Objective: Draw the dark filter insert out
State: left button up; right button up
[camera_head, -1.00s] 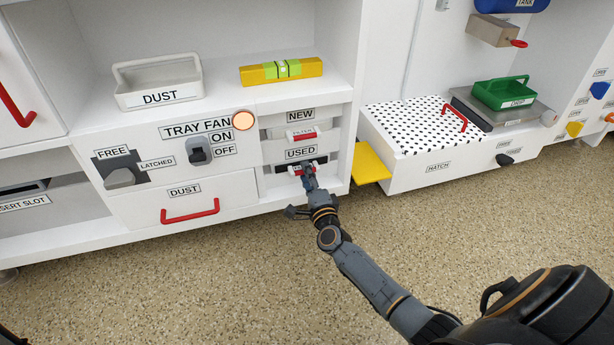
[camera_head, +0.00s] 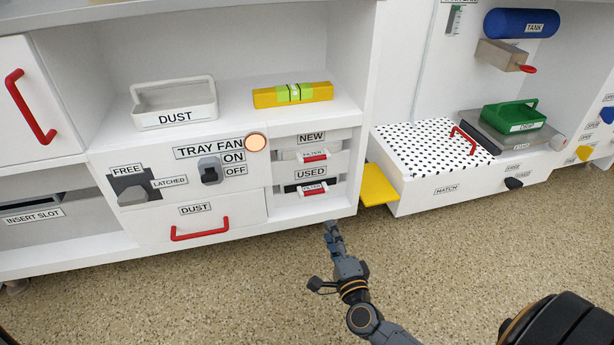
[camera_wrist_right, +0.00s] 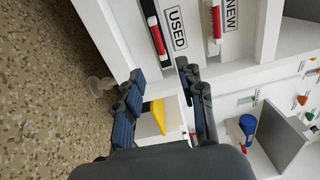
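My right gripper (camera_head: 331,228) is below and in front of the slot, apart from the handle. In the right wrist view its fingers (camera_wrist_right: 160,84) are spread with nothing between them. My left gripper is not in view.
A second filter (camera_head: 315,156) with a red-and-white handle sits in the NEW slot above. A yellow plate (camera_head: 378,186) juts out to the right of the cabinet. The DUST drawer (camera_head: 198,222) is on the left. The floor in front is clear.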

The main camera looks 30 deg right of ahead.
jog(key=s+a+r+p, duration=0.1)
jog(key=a+r+p, duration=0.2)
jog(key=r+p, duration=0.2)
jog(key=s+a+r+y+p, duration=0.1)
jog(key=a+r+p, duration=0.2)
jog(key=r, duration=0.9)
jog(key=s+a+r+n+y+p, duration=0.1)
jog(key=a+r+p, duration=0.1)
jog(key=r+p, duration=0.4)
notch_tip(320, 180, up, 2)
jog(key=shift+s+a+r+p, duration=0.15)
jog(key=shift+a+r+p, duration=0.15)
jog(key=shift+a, duration=0.1)
